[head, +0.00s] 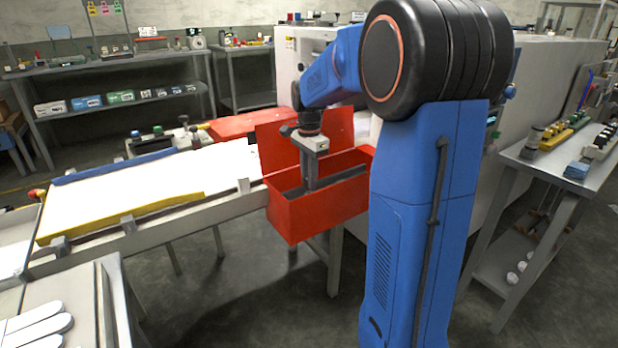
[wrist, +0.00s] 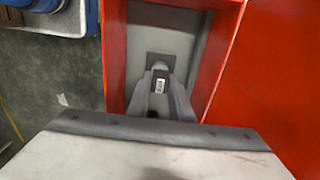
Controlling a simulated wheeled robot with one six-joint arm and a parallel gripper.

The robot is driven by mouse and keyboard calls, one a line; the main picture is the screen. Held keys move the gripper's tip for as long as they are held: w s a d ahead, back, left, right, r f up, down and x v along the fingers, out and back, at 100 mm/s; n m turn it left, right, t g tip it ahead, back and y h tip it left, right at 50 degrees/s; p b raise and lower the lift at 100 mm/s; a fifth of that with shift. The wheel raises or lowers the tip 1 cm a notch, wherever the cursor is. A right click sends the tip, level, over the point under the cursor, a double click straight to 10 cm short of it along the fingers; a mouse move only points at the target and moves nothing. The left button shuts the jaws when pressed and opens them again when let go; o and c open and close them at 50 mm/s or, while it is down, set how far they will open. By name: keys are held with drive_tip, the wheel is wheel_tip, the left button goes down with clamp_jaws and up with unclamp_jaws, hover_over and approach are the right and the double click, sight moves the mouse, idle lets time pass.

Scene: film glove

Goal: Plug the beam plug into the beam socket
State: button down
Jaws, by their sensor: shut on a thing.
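My gripper (head: 310,186) reaches straight down into an open red box (head: 318,218) on the side of the conveyor. In the wrist view its two grey fingers (wrist: 160,98) are shut on a dark plug with a white barcode label (wrist: 160,80), which I take to be the beam plug. Just past the plug, a darker grey square plate (wrist: 160,58) shows on the box's grey inside; it may be the beam socket. The plug's tip overlaps the plate in this view. I cannot tell whether they touch. In the head view the box wall hides the fingertips and plug.
The box's red walls stand close around my gripper, and its raised red lid (head: 285,145) is behind it. The white conveyor (head: 150,185) with yellow and blue rails runs left. A shelf of parts (head: 560,160) stands at right.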

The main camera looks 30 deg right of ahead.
drive_tip(key=shift+f, duration=0.9)
idle(0.6)
drive_tip(key=c, duration=1.5)
unclamp_jaws()
wheel_tip(320, 180, up, 17)
drive_tip(key=shift+r, duration=0.2)
drive_tip(key=shift+s, duration=0.1)
drive_tip(key=s+a+f+n+t, duration=0.1)
drive_tip(key=s+a+f+n, duration=0.4)
drive_tip(key=s, duration=0.5)
drive_tip(key=s+a+f+n+t, duration=0.2)
drive_tip(key=s+a+f+n, duration=0.3)
drive_tip(key=s, duration=0.5)
drive_tip(key=s+a+f+n+t, duration=0.1)
drive_tip(key=s+a+f+n, duration=0.4)
drive_tip(key=s, duration=0.5)
drive_tip(key=shift+a+f+n+t, duration=0.2)
drive_tip(key=shift+n, duration=0.45)
drive_tip(key=shift+a+f+n+t, duration=0.2)
drive_tip(key=shift+n, duration=0.45)
